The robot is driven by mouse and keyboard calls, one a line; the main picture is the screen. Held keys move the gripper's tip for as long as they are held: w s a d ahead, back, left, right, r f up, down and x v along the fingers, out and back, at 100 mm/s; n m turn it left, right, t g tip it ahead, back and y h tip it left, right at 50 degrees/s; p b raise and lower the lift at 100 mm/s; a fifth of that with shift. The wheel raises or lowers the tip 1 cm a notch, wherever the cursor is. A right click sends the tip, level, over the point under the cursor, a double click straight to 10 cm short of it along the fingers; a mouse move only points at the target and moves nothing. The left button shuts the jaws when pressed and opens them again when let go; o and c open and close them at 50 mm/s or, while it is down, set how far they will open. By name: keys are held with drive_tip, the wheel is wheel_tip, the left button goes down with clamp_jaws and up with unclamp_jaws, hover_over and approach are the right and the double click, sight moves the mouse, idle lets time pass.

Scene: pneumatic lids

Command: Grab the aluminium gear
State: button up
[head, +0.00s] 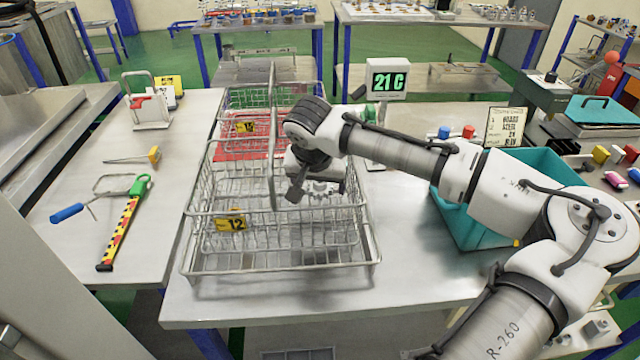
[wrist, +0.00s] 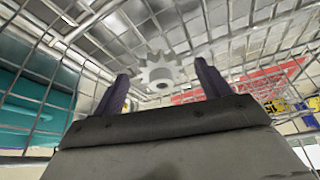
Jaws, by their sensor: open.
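The aluminium gear (wrist: 160,72) is a pale grey toothed disc with a central hub. In the wrist view it shows between and just beyond the two dark fingers of my gripper (wrist: 162,76). My gripper is open and the gear looks apart from both fingers. In the head view my gripper (head: 296,190) reaches down into a wire basket (head: 190,262), and the toothed gear (head: 323,188) shows partly beside it, within the basket. The arm hides part of the basket, and I cannot tell the exact gap to the gear.
The wire walls and dividers surround my gripper. The basket carries a yellow 12 tag (head: 231,222) and has a red section (head: 240,140) behind. A teal bin (head: 470,222) stands to the right, and a 21 C display (head: 388,82) behind. The table's front edge is clear.

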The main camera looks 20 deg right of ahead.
drive_tip(key=c, duration=1.1)
